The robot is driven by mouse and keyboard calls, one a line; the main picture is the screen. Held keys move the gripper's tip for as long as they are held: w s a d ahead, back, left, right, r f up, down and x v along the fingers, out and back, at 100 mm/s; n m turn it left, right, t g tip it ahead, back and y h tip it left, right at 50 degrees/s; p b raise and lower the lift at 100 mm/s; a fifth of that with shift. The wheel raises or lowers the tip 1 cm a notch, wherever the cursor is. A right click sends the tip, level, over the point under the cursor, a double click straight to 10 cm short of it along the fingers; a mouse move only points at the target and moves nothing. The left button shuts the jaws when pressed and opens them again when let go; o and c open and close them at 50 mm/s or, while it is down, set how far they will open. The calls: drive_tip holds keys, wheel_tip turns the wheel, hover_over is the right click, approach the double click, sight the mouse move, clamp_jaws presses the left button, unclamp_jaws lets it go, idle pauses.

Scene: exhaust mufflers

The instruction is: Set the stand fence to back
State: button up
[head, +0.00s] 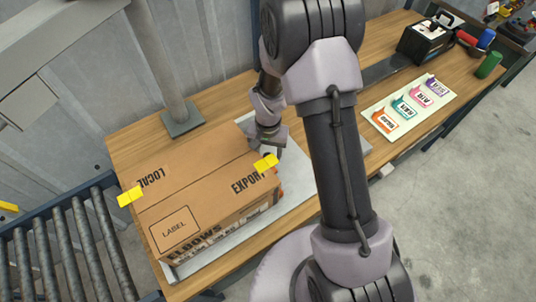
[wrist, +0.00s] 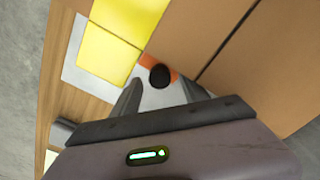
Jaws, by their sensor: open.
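I cannot make out a part that is clearly the stand fence. A small black knob (wrist: 160,76) on an orange strip (wrist: 147,61) lies between the fingertips of my gripper (wrist: 160,88) in the wrist view. The fingers are apart on either side of it, and I cannot tell if they touch it. In the head view my gripper (head: 269,141) is at the back right edge of a cardboard box (head: 203,183), near the word EXPORT. A yellow tab (head: 266,163) sits there, and yellow also shows in the wrist view (wrist: 105,53). My arm hides part of this area.
The box rests on a grey plate (head: 297,185) on the wooden table (head: 125,140). A second yellow tab (head: 129,196) is at its left, beside a roller conveyor (head: 70,245). A post (head: 182,118) stands behind. Coloured cards lie on a pale mat (head: 392,132) at right.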

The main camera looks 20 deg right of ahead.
drive_tip(key=shift+f, duration=0.3)
clamp_jaws()
idle(1.3)
